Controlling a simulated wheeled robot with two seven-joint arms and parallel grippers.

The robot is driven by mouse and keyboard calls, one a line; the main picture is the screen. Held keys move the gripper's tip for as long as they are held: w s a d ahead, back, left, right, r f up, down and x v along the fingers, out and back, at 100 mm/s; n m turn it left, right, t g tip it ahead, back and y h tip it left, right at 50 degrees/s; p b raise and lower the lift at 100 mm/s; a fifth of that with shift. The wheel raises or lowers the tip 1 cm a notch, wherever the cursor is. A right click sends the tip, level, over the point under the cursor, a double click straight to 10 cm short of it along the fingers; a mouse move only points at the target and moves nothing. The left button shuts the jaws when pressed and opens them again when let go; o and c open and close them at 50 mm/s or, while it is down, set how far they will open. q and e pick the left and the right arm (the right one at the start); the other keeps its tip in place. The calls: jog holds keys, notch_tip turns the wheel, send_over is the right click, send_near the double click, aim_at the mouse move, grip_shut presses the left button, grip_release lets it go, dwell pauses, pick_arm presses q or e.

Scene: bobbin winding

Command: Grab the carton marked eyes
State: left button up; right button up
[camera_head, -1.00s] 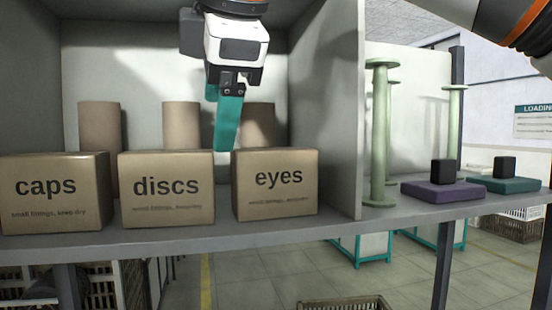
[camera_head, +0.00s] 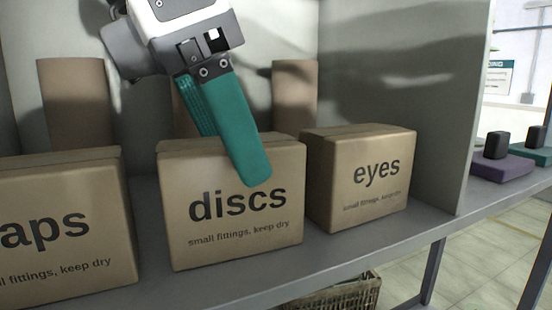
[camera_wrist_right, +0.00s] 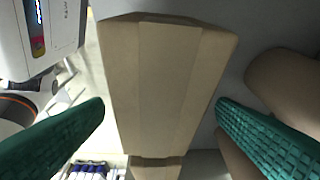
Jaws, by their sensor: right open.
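The brown carton marked eyes (camera_head: 360,190) stands on the shelf at the right in the head view, beside the side panel. My right gripper (camera_head: 230,155) is open, with its teal fingers pointing down and left of the eyes carton. The nearer finger overlaps the top and front of the carton marked discs (camera_head: 215,245) in the picture. In the right wrist view, a carton's taped top (camera_wrist_right: 165,80) shows between the two spread fingers. No label shows there, so I cannot tell which carton it is. My left gripper is not in view.
The carton marked caps (camera_head: 60,240) is cut off at the left. Brown cylinders (camera_head: 295,95) stand behind the cartons. A grey side panel (camera_head: 430,110) closes the compartment at the right. Beyond it lies a purple base with a black block (camera_head: 500,165). The shelf's front edge is narrow.

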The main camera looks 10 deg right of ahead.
aim_at(346, 131)
jog(key=shift+w+a, duration=0.1)
jog(key=shift+a, duration=0.1)
jog(key=shift+w+d, duration=0.15)
jog(key=shift+d, duration=0.1)
jog(key=d, duration=0.4)
jog(key=w+d, duration=0.1)
jog(key=d, duration=0.1)
jog(key=shift+d+r, duration=0.1)
jog(key=shift+d, duration=0.1)
jog(key=d, duration=0.1)
jog(key=w+d, duration=0.1)
jog(key=w+d+p, duration=0.1)
jog(key=d, duration=0.1)
jog(key=shift+w+d, duration=0.35)
jog(key=shift+d+f, duration=0.15)
jog(key=shift+f, duration=0.25)
jog(key=x, duration=0.4)
jog(key=shift+d+f, duration=0.1)
jog(key=shift+d, duration=0.15)
jog(key=shift+w+f, duration=0.15)
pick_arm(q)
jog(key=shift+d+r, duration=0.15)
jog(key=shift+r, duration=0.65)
